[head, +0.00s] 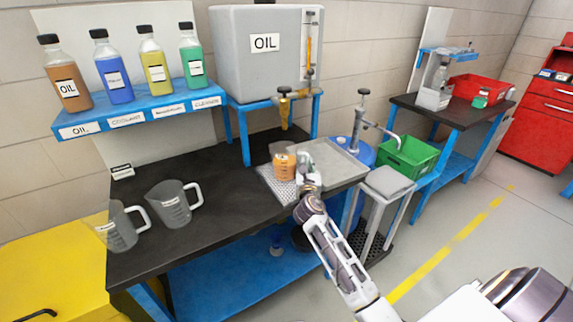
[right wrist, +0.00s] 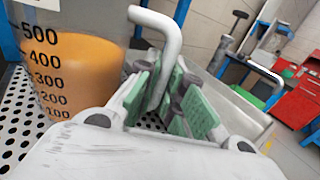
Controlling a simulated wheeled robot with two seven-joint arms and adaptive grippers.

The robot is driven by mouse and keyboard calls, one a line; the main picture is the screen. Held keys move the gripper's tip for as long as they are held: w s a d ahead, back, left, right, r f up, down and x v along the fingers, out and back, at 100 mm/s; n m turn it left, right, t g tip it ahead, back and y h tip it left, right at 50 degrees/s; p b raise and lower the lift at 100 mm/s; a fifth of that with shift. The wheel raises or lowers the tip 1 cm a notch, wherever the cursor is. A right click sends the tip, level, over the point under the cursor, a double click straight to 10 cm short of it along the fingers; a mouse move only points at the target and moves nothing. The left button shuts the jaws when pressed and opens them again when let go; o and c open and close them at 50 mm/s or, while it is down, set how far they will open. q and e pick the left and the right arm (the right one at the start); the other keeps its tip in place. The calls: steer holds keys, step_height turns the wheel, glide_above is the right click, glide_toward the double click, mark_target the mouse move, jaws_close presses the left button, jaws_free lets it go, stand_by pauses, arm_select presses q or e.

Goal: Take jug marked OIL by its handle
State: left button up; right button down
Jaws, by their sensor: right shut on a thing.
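A clear measuring jug with orange liquid (head: 284,163) stands on a perforated drip tray (head: 275,188) below the tank's tap. No OIL mark is readable on it. In the right wrist view the jug (right wrist: 80,70) fills the left side, with black graduations from 100 to 500. Its pale handle (right wrist: 168,35) comes down between the green-padded fingers. My right gripper (head: 305,172) is shut on this handle, to the right of the jug; it also shows in the right wrist view (right wrist: 165,90). My left gripper is not in view.
A grey tank marked OIL (head: 265,65) with a brass tap (head: 285,108) is above the jug. Two empty jugs (head: 174,204) stand on the black bench (head: 215,240). Labelled bottles line a blue shelf (head: 150,118). A green bin (head: 408,157) is at right.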

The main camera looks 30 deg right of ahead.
steer(key=shift+r, duration=0.3)
stand_by(0.4)
